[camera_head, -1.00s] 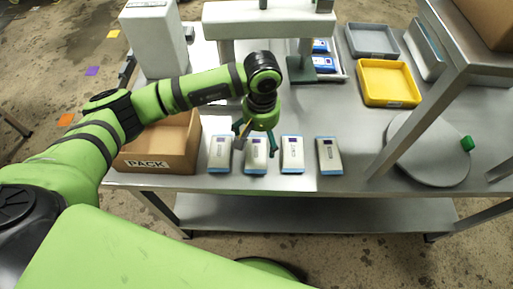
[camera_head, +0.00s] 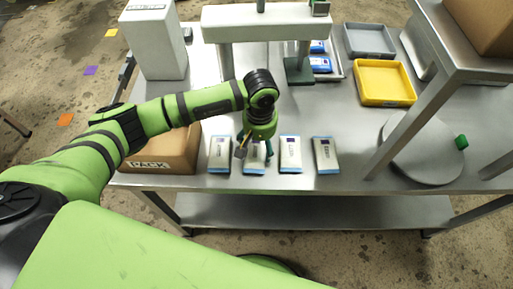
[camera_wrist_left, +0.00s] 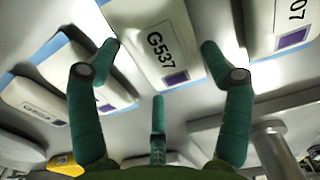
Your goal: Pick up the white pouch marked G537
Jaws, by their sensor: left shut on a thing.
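The white pouch marked G537 (camera_wrist_left: 160,42) has a purple patch and a blue edge. In the head view this pouch (camera_head: 254,168) is second from the left in a row of similar pouches on the metal table, partly hidden by my gripper. My left gripper (camera_head: 254,154) reaches down onto it from above. My right gripper is not in view.
A cardboard PACK box (camera_head: 172,150) is at the left. A yellow tray (camera_head: 385,83), a grey tray (camera_head: 369,40) and a round grey plate (camera_head: 425,160) are at the right.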

